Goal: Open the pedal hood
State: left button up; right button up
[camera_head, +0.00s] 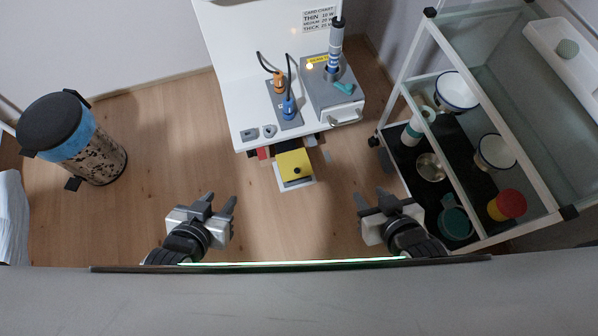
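A yellow hood-like cover (290,160) with a small dark knob sits low at the front of the white cabinet, above a pale plate near the floor. It appears to be the pedal hood and looks closed; whatever lies under it is hidden. My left gripper (220,202) is open and empty, to the left of and nearer than the hood. My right gripper (372,199) is open and empty, to the right of and nearer than the hood. Neither gripper touches it.
The white cabinet (245,85) carries a grey unit (320,98) with corded tools. A trolley with glass shelves (485,60) and dishes stands at right. A dark-lidded bin (95,160) stands at left. A grey padded edge (300,300) spans the front. Wooden floor (285,225) between the grippers is clear.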

aim_at(293, 166)
jog(key=z, duration=0.05)
jog(key=k, duration=0.35)
jog(key=u, duration=1.05)
jog(key=i, duration=1.3)
jog(key=z, duration=0.1)
